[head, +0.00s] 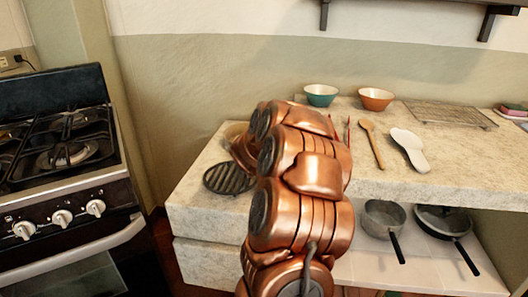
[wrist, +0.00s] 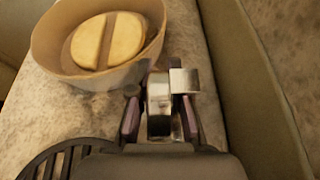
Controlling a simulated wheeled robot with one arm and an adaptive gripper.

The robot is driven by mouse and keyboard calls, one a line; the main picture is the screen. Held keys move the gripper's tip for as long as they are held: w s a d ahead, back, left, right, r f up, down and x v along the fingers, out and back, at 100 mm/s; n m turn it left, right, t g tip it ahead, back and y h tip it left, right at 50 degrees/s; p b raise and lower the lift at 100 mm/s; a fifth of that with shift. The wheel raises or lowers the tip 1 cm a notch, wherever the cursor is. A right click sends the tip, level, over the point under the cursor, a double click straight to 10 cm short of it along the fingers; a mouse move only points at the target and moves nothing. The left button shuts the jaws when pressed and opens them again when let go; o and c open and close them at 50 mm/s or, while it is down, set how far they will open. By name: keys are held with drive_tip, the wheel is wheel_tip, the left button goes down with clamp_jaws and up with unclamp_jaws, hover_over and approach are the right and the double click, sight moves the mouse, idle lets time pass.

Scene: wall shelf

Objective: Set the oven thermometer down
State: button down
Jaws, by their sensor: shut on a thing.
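My gripper (wrist: 160,118) is shut on a small silvery metal object, the oven thermometer (wrist: 158,97), in the wrist view. Its shiny metal parts show between and just beyond the two fingers; its dial face cannot be made out. The gripper is above the left end of the stone counter (wrist: 205,110), just beside a tan bowl (wrist: 55,55). I cannot tell whether the thermometer touches the counter. In the head view my copper arm hides the gripper and the thermometer.
The bowl holds a round, pale, split item (wrist: 107,40). A black round grate (head: 228,178) lies near the counter's left front. A green bowl (head: 321,95), an orange bowl (head: 376,99), a wooden spoon (head: 373,145) and a white spoon rest (head: 409,147) stand farther right. A wall borders the counter.

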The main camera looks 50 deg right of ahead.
drive_tip(key=shift+f, duration=0.5)
drive_tip(key=shift+f, duration=0.2)
drive_tip(key=c, duration=1.1)
unclamp_jaws()
drive_tip(key=shift+r, duration=0.2)
